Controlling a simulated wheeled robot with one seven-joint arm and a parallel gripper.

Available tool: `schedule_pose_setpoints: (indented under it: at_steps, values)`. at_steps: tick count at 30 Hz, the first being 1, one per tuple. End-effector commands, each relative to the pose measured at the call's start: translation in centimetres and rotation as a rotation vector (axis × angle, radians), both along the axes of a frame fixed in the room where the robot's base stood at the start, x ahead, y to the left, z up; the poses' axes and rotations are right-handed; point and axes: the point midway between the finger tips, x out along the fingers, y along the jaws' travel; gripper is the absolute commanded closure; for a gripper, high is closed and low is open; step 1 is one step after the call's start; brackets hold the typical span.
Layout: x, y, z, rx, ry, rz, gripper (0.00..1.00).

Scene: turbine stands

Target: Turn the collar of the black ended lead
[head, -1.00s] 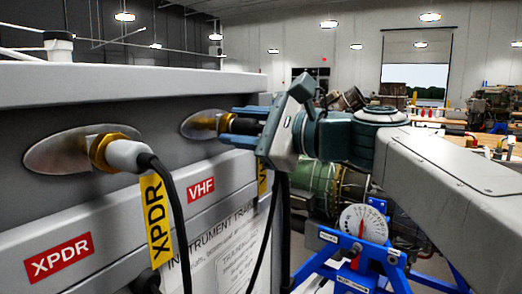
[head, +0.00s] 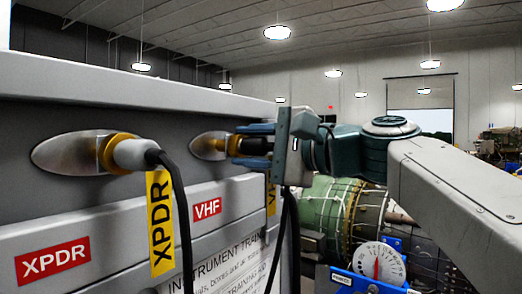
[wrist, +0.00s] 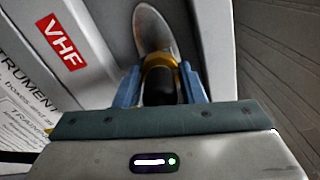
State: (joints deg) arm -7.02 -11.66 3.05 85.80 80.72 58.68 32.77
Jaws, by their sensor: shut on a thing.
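The black ended lead (head: 255,146) is at the VHF socket (head: 209,146) on the grey panel, and its black end also shows in the wrist view (wrist: 160,86). Its brass collar (wrist: 158,62) sits against the silver oval socket plate. My gripper (head: 237,143) is around the lead's end, with a blue finger on either side, shut on it. In the wrist view the fingers (wrist: 162,88) flank the black end just behind the collar. The fingers partly hide the collar in the head view. The lead's cable hangs down below my gripper.
A white ended lead (head: 133,154) with a brass collar and yellow XPDR tag (head: 160,222) is in the left socket. Red XPDR (head: 52,259) and VHF (head: 207,209) labels mark the panel. A green turbine (head: 335,215) and round dial (head: 379,264) stand behind at right.

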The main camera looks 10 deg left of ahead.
Motion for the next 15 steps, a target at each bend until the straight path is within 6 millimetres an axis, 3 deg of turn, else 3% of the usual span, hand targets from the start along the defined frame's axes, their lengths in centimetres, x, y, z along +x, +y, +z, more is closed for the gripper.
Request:
schedule_pose_setpoints:
  at_steps: [8,9,10,11,15]
  values:
    - [-0.01,0.00,0.00,-0.002,-0.001,0.000,0.87]
    - [-0.01,0.00,0.00,-0.002,-0.001,0.000,0.56]
    - [-0.01,0.00,0.00,-0.002,-0.001,0.000,0.47]
    - [-0.01,0.00,0.00,-0.002,-0.001,0.000,0.41]
    - [-0.01,0.00,0.00,0.000,-0.001,0.000,0.41]
